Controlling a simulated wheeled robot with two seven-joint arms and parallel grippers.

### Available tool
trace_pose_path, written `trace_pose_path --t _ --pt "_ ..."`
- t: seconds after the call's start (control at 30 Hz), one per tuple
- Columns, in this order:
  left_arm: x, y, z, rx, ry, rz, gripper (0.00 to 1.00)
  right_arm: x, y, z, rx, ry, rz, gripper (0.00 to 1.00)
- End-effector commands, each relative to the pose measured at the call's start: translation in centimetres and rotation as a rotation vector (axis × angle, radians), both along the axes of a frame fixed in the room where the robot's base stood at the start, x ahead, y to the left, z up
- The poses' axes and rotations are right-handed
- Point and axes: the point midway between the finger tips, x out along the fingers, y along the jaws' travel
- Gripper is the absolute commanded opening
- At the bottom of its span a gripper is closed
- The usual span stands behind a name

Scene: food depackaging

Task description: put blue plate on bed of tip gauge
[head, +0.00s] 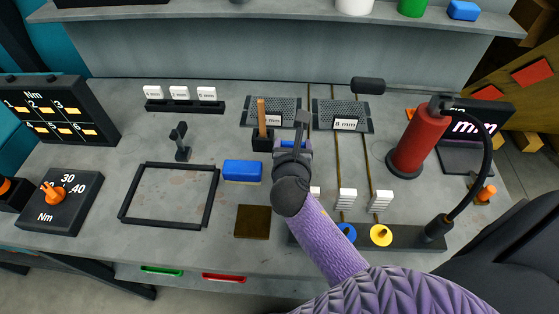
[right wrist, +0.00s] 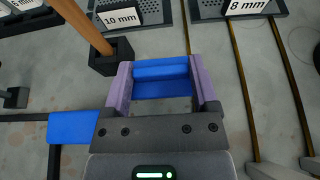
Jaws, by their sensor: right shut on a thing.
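My right gripper (head: 292,146) reaches in from the lower right and is over the middle of the bench. It is shut on a blue plate (head: 289,143). In the right wrist view the blue plate (right wrist: 160,77) spans the gap between the two purple fingers of my right gripper (right wrist: 162,84). Two grey perforated beds lie beyond: a left one (head: 283,103) with a "10 mm" sign (right wrist: 121,19) and a right one (head: 325,108) with an "8 mm" sign (right wrist: 247,7). I cannot tell which is the tip gauge's bed. My left gripper is not in view.
A black holder with a wooden stick (head: 261,118) stands close to the left of my right gripper. A blue and yellow block (head: 242,171) lies left, near an empty black frame (head: 125,197). A red cylinder (head: 418,140) stands right, with white stacks (head: 346,198) in front.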

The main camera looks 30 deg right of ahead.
Motion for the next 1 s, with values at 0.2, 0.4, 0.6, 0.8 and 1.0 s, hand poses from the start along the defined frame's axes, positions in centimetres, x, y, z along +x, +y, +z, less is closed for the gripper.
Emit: trace_pose_path --t 0.2,0.4,0.6,0.8,1.0 --pt "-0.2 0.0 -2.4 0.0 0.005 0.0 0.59 0.0 0.0 -3.9 -0.001 0.002 0.001 0.09" --pt "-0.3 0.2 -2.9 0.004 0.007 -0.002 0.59 0.0 0.0 -5.1 -0.001 -0.001 0.001 0.09" --pt "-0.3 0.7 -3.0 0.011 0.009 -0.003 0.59 0.0 0.0 -5.3 -0.001 -0.001 0.001 0.09" --pt "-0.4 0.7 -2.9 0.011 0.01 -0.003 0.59 0.0 0.0 -5.2 -0.001 -0.002 0.001 1.0" --pt "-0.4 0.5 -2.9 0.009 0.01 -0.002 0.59 0.0 0.0 -5.1 -0.001 -0.002 0.001 1.0"
